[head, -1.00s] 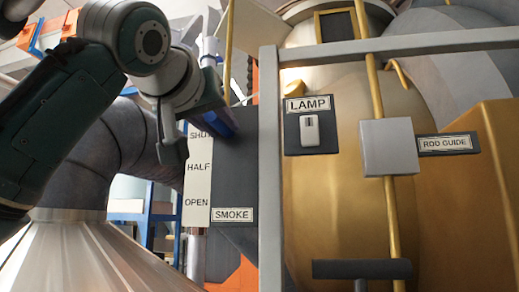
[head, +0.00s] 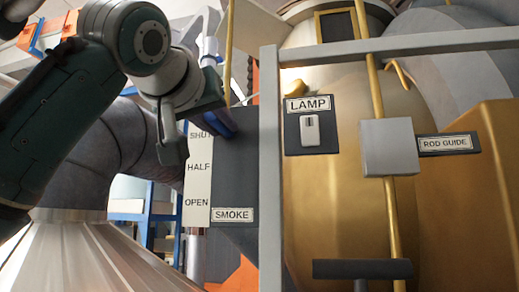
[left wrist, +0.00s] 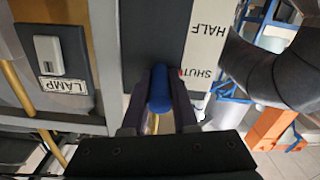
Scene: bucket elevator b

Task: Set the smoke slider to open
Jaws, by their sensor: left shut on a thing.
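The smoke slider is a dark upright panel with a SMOKE label (head: 233,215) at its foot and a pale scale strip (head: 197,180) reading SHUT, HALF and OPEN from top to bottom. Its blue handle (head: 222,124) is at the top, beside SHUT. In the left wrist view the blue handle (left wrist: 160,88) lies between the two dark fingers of my left gripper (left wrist: 161,101), which is shut on it, level with the SHUT mark. In the head view my left wrist partly covers the handle and the top of the scale. My right gripper is not in view.
A grey post (head: 270,170) stands just right of the slider panel. Beyond it are a lamp switch (head: 310,132) and a rod guide block (head: 389,147) on a brass rod. A large dark pipe (head: 110,165) curves behind my left arm.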

